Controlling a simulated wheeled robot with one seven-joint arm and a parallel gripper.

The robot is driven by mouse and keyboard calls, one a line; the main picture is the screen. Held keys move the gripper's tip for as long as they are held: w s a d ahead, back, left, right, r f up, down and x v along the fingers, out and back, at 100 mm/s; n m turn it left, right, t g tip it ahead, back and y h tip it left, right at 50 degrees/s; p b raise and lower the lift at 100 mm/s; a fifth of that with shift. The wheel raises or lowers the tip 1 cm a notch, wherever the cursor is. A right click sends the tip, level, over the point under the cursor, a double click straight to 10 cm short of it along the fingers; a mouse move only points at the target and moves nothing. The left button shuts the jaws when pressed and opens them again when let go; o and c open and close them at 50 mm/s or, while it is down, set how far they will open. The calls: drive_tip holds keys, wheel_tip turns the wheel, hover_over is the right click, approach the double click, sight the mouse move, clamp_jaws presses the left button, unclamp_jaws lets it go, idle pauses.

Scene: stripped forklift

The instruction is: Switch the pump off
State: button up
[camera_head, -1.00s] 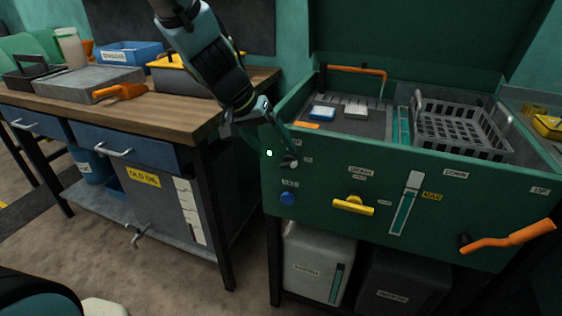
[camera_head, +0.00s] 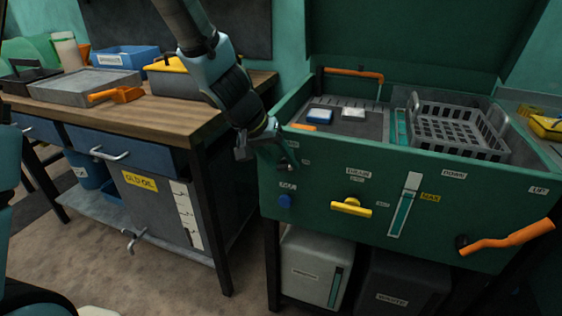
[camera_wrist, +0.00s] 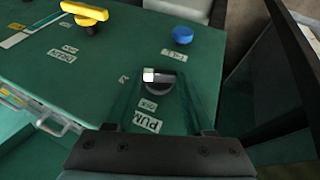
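The pump knob (camera_wrist: 158,84) is a dark round knob with a pale mark on its upper left, on the green front panel (camera_head: 320,190) of the wash station. The label (camera_wrist: 143,121) beside it reads PUM, partly cut off. In the wrist view my gripper (camera_wrist: 160,90) reaches over the knob, its greenish see-through fingers spread on either side. I cannot tell whether they touch it.
A blue button (camera_head: 285,200) sits below the gripper, and it also shows in the wrist view (camera_wrist: 182,35). A yellow drain handle (camera_head: 351,208) and an orange crank (camera_head: 506,238) are farther right. A wooden workbench (camera_head: 175,115) stands close on the left.

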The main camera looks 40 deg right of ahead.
clamp_jaws()
drive_tip(key=shift+w+f+b, duration=0.1)
drive_tip(key=shift+f+b, duration=0.05)
drive_tip(key=shift+b, duration=0.4)
drive_tip(key=b, duration=0.2)
drive_tip(key=f+g+h+b, duration=0.1)
drive_tip(key=b, duration=0.2)
drive_tip(key=shift+w+a+b, duration=0.1)
drive_tip(key=shift+w+b, duration=0.15)
drive_tip(key=shift+b, duration=0.05)
drive_tip(key=g+h+b, duration=0.1)
drive_tip(key=b, duration=0.2)
drive_tip(key=n+g+b, duration=0.1)
drive_tip(key=b, duration=0.2)
drive_tip(key=g+h+b, duration=0.1)
drive_tip(key=b, duration=0.3)
drive_tip(key=shift+w+a+f+g+h, duration=0.2)
drive_tip(key=shift+w+f+g+h, duration=0.1)
drive_tip(key=shift+g, duration=0.1)
drive_tip(key=shift+a+f+n+g+h+b, duration=0.1)
drive_tip(key=shift+n+g+h+b, duration=0.55)
drive_tip(key=shift+g+h+b, duration=0.9)
drive_tip(key=shift+f+n+g+h+b, duration=0.1)
drive_tip(key=shift+n+g+h+b, duration=0.75)
drive_tip(key=shift+b, duration=1.3)
drive_tip(key=shift+h, duration=0.3)
drive_tip(key=o, duration=0.5)
unclamp_jaws()
